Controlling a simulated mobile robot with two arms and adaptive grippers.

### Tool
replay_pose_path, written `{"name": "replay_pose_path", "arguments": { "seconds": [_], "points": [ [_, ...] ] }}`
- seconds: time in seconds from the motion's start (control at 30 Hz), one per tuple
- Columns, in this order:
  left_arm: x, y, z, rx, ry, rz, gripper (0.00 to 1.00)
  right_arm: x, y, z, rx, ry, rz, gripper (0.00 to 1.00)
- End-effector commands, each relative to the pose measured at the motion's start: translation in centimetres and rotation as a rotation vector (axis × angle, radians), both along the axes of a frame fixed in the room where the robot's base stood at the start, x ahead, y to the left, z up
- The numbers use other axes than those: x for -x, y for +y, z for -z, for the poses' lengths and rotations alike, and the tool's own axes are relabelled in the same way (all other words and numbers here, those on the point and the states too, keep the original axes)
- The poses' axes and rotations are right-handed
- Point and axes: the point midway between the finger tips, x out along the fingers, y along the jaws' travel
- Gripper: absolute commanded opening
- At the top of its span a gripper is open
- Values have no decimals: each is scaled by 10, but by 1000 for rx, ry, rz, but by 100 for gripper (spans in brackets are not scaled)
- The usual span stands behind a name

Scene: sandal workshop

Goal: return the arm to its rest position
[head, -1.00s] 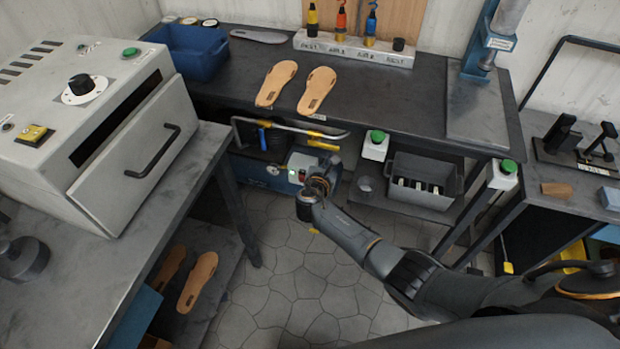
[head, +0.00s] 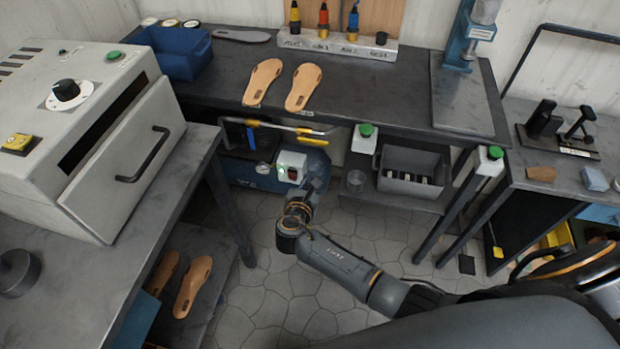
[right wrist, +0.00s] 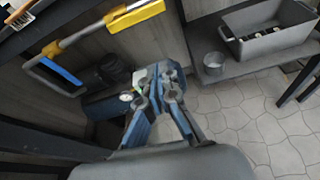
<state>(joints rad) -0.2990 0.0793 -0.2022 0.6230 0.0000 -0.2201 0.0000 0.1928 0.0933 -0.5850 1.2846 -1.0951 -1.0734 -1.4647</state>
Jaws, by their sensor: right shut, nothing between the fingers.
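My right arm (head: 345,265) reaches in from the lower right of the head view, over the tiled floor. Its gripper (head: 318,168) is in front of the lower shelf, below the front edge of the dark bench (head: 390,105). In the right wrist view the gripper (right wrist: 160,75) is shut and empty, with the floor and a blue machine behind it. My left gripper is not in view.
Two tan insoles (head: 263,82) lie on the bench. A compressor (head: 250,172) and a grey bin (head: 410,180) sit below it. The tiled floor (head: 260,295) is clear in the middle.

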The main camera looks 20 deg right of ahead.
Motion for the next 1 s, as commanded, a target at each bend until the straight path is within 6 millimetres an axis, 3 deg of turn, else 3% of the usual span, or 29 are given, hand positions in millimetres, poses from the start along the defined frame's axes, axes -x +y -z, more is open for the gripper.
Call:
{"name": "replay_pose_path", "arguments": {
  "seconds": [0.3, 0.37, 0.47, 0.57, 0.67, 0.8, 0.87, 1.0],
  "points": [
    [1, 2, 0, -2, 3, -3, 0, 1, 0, 3, -7, 3, 1, 0],
    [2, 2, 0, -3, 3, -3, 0, 5, -1, 12, -32, 14, 6, 0],
    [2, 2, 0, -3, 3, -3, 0, 21, -5, 49, -135, 52, 33, 0],
    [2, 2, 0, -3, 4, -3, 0, 53, -10, 106, -318, 108, 101, 0],
    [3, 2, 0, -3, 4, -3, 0, 99, -14, 169, -544, 162, 223, 0],
    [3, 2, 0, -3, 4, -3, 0, 177, -17, 244, -849, 206, 464, 0],
    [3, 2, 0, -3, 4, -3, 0, 215, -18, 272, -974, 211, 596, 0],
    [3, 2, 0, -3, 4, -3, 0, 310, -19, 324, -1241, 170, 963, 0]
  ]
}}
